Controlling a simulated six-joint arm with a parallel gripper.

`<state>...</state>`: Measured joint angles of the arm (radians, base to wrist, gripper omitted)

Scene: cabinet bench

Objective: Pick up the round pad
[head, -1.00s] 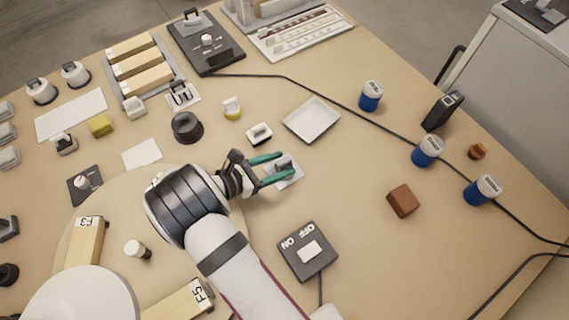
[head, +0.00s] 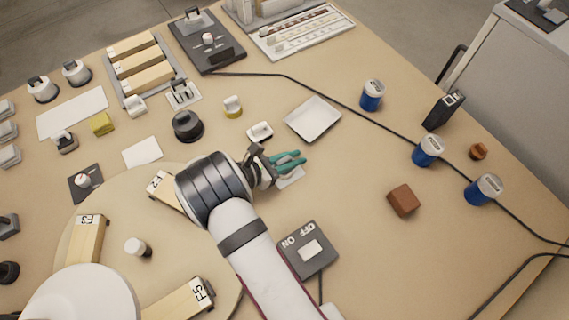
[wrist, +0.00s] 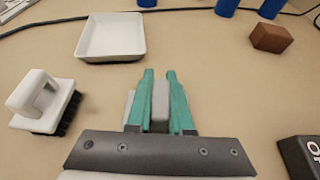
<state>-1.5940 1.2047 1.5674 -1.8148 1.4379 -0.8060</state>
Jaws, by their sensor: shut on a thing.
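In the wrist view the grey piece (wrist: 160,106) shows between the green fingers, with a paler part beside the left finger. Its base is mostly hidden, so I cannot tell whether it is round, or whether it touches the card. A dark round piece with a knob (head: 187,126) stands to the upper left, apart from my gripper. A smaller round piece with a yellow base (head: 232,107) stands beyond it.
A white-handled brush (wrist: 45,101) and an empty white tray (head: 313,119) lie close beyond my gripper. A switch box (head: 309,249) is below it. A brown block (head: 403,200) and blue cans (head: 427,151) stand to the right. A black cable (head: 330,103) crosses the bench. Space between tray and block is clear.

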